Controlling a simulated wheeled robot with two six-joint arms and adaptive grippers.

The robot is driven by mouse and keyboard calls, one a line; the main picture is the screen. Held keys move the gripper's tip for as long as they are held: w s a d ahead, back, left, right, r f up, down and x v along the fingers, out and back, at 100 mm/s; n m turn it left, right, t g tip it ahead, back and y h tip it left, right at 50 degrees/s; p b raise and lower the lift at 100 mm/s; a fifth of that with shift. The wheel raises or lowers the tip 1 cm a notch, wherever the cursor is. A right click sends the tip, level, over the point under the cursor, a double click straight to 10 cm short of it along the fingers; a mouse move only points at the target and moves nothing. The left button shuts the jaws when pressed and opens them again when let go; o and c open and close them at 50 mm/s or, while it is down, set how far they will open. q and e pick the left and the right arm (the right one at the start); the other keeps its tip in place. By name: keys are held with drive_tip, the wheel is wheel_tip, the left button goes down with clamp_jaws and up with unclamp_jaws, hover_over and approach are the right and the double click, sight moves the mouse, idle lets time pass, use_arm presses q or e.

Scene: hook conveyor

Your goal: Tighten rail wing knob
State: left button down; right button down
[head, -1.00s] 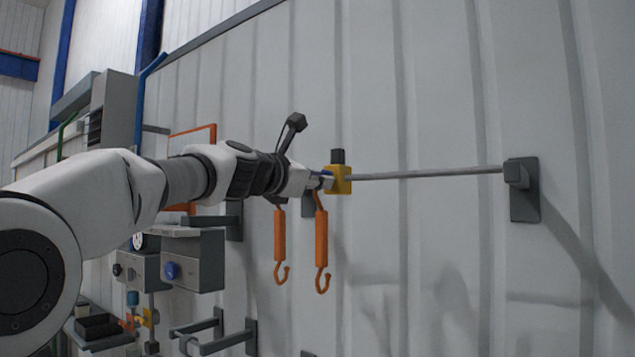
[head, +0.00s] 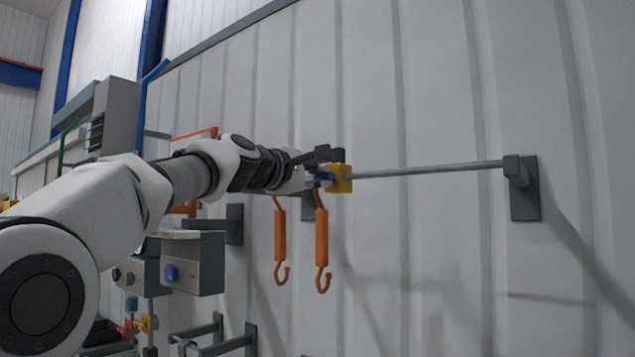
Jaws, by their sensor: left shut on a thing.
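A thin grey rail (head: 430,171) runs along the wall. A small blue part (head: 320,177), which looks like the wing knob, shows at the block's left face. My left gripper (head: 319,180) reaches in from the left and is shut on this blue part. The fingers are small and partly hidden, so the knob's exact angle cannot be told. A dark piece on my left wrist overlaps the dark top of the block. My right gripper is out of view.
Two orange hooks (head: 321,238) (head: 280,240) hang just below the gripper. A dark bracket (head: 525,188) holds the rail's right end. Grey boxes (head: 193,262) with knobs stand at lower left. The wall right of the hooks is clear below the rail.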

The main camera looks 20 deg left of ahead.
use_arm(q)
drive_tip(key=m+b, duration=0.1)
drive_tip(key=m, duration=0.4)
drive_tip(key=shift+r, duration=0.15)
idle(0.3)
